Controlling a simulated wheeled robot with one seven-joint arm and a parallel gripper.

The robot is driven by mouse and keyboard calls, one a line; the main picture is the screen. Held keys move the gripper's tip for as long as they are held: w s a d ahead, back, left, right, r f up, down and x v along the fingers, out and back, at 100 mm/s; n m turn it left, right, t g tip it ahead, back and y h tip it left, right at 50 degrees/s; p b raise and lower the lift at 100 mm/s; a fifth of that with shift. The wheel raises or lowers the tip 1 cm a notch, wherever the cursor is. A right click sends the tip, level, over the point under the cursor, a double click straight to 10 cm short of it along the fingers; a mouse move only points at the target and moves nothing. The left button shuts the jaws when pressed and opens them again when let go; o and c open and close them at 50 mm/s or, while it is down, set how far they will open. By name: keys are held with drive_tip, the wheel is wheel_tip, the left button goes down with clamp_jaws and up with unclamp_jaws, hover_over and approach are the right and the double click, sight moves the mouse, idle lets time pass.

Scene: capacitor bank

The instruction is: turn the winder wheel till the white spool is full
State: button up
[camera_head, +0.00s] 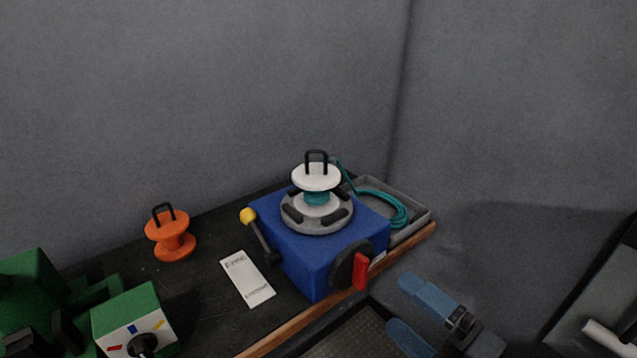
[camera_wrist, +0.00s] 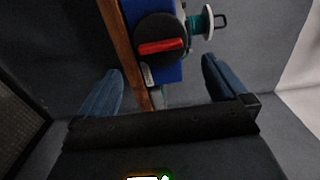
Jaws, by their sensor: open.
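The winder is a blue box (camera_head: 318,278) on the dark bench. The white spool (camera_head: 316,178) sits upright on its grey turntable, with some teal cord wound round its core; how full it is I cannot tell exactly. The winder wheel (camera_head: 343,270) is a black disc on the box's front right face, with a red grip bar (camera_head: 361,272). My gripper (camera_head: 397,303) is open and empty, apart from the wheel, at its lower right. In the wrist view the wheel (camera_wrist: 153,28) and red grip (camera_wrist: 162,46) show between and beyond my fingers; the spool (camera_wrist: 200,22) is at upper right.
A lever with a yellow knob (camera_head: 247,215) is on the box's left side. A grey tray (camera_head: 418,222) with a teal cord coil stands behind right. An orange spool (camera_head: 172,239), a white card (camera_head: 246,279) and a green device (camera_head: 135,320) are left. Wooden edging (camera_head: 285,333) lines the bench front.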

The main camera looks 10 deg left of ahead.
sight(366, 278)
idle(0.3)
drive_tip(key=shift+n, duration=0.3)
drive_tip(key=shift+c, duration=1.3)
drive_tip(key=shift+n, duration=0.5)
drive_tip(key=shift+c, duration=0.8)
drive_tip(key=n, duration=0.3)
drive_tip(key=n+b, duration=0.1)
drive_tip(key=n, duration=0.2)
drive_tip(key=shift+s+d+f, duration=0.1)
drive_tip(key=shift+d, duration=0.1)
drive_tip(key=c, duration=0.4)
drive_tip(key=n, duration=0.5)
drive_tip(key=shift+s+b, duration=0.1)
drive_tip(key=shift+b, duration=0.25)
drive_tip(key=c, duration=0.3)
drive_tip(key=shift+w+a+n+p, duration=0.45)
drive_tip(key=shift+w+a+n, duration=0.7)
drive_tip(key=shift+a+n, duration=0.3)
drive_tip(key=shift+w+a+n+p, duration=0.45)
drive_tip(key=shift+w+a+n, duration=0.75)
drive_tip(key=shift+a, duration=0.3)
drive_tip(key=shift+c, duration=0.2)
